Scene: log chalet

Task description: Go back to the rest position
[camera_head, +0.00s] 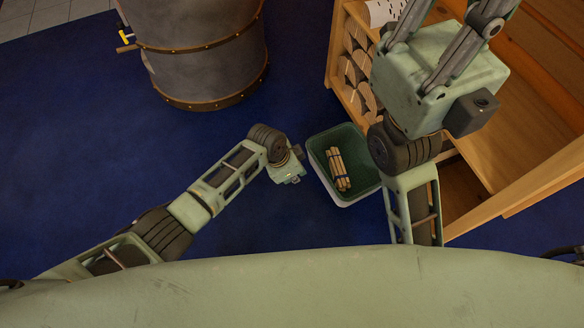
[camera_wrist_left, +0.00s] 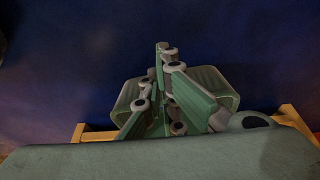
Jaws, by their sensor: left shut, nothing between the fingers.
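My left gripper (camera_head: 291,177) hangs at the end of the left arm, just left of a grey-green bin (camera_head: 318,150) on the blue floor. In the left wrist view its fingers (camera_wrist_left: 165,115) are shut with nothing between them. A bundle of pale sticks (camera_head: 339,169) with a dark band lies in the bin. The gripper is apart from the bundle. My right arm (camera_head: 440,90) is raised at the right, close to the camera. Its upper end is cut off by the top edge, and I cannot make out its fingertips.
A wooden shelf unit (camera_head: 480,150) stands at the right, with cut logs (camera_head: 356,72) stacked in its side. A large grey barrel-like tub (camera_head: 200,50) with brown bands stands at the back left. The blue floor (camera_head: 90,140) is clear at the left.

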